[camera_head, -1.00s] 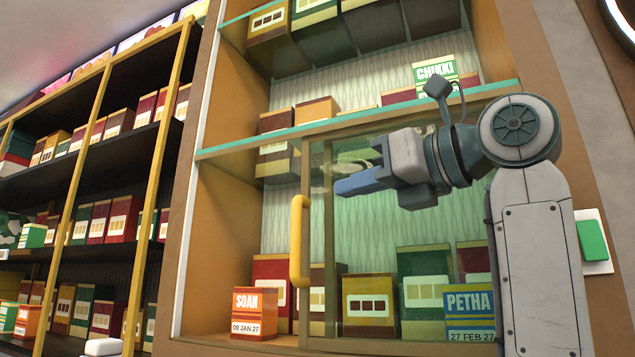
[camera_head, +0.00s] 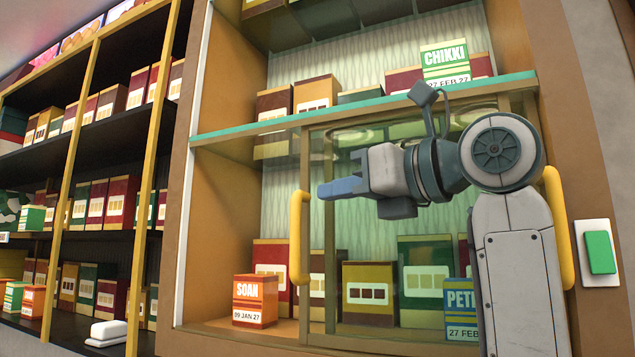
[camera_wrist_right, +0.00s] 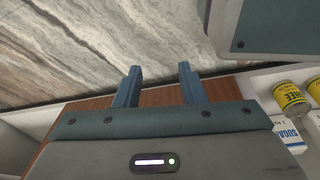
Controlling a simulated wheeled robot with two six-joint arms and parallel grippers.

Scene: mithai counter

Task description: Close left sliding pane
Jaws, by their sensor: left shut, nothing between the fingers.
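A sliding glass pane (camera_head: 375,230) in a brown frame covers the middle and right of the cabinet's lower compartment. Its yellow upright handle (camera_head: 299,238) is on the pane's left edge. The compartment is uncovered to the left of that edge. A second yellow handle (camera_head: 561,228) shows at the right, partly behind my arm. My left gripper (camera_head: 324,190) is shut and empty, in front of the pane, pointing left. Its tip appears just right of the left handle's top; I cannot tell whether they touch. My right gripper (camera_wrist_right: 158,84) is open and empty in the right wrist view.
An orange SOAN box (camera_head: 255,301) stands in the uncovered left part. More boxes stand behind the glass. A green-edged shelf (camera_head: 240,129) runs above. A green switch (camera_head: 600,252) is on the right wall. Yellow GHEE tins (camera_wrist_right: 289,96) are right of my right gripper.

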